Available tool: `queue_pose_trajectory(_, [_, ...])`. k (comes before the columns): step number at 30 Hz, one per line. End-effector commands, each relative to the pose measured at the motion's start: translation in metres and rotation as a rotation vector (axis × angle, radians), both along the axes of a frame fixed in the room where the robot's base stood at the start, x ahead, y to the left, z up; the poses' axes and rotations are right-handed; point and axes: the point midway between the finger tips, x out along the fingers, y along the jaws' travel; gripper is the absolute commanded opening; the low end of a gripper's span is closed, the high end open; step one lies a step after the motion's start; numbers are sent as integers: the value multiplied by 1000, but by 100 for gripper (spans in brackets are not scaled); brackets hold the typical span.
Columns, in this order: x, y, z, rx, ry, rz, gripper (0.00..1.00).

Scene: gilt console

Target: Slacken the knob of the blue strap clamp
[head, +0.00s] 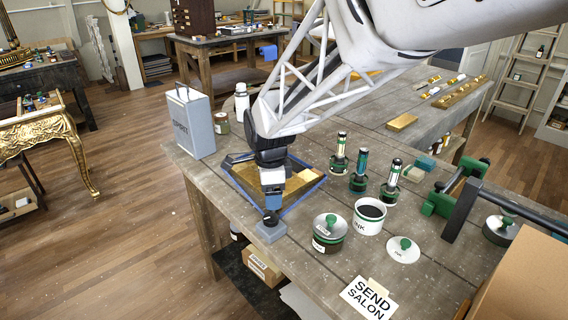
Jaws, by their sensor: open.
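The blue strap clamp (305,195) runs as a blue band around a flat gilt-coloured panel (244,178) on the workbench. At its near corner is a grey block (271,232) with a small dark knob (270,218) on top. My gripper (273,207) points down just above the knob, at the near corner of the panel. Its jaws look small and partly merge with the knob, so I cannot see whether they touch it. It is open, and I see nothing held in it. My arm hides part of the panel's far side.
Left of the panel stands a grey case (191,123). To the right are a lidded ink tin (328,233), an open ink tin (369,216), a loose lid (403,249) and several upright green-based tools (359,172). A "SEND SALON" card (369,298) lies in front.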

Motion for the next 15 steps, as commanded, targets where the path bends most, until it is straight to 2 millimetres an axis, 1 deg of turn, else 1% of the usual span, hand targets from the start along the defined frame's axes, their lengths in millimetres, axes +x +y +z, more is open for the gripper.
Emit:
queue_pose_trajectory(5, [0, 0, -2, 0, 1, 1, 69])
queue_pose_trajectory(8, [0, 0, -7, 0, 1, 1, 69])
queue_pose_trajectory(11, [0, 0, -15, 0, 1, 1, 69])
queue_pose_trajectory(15, [-1, 0, -31, -2, 3, 1, 69])
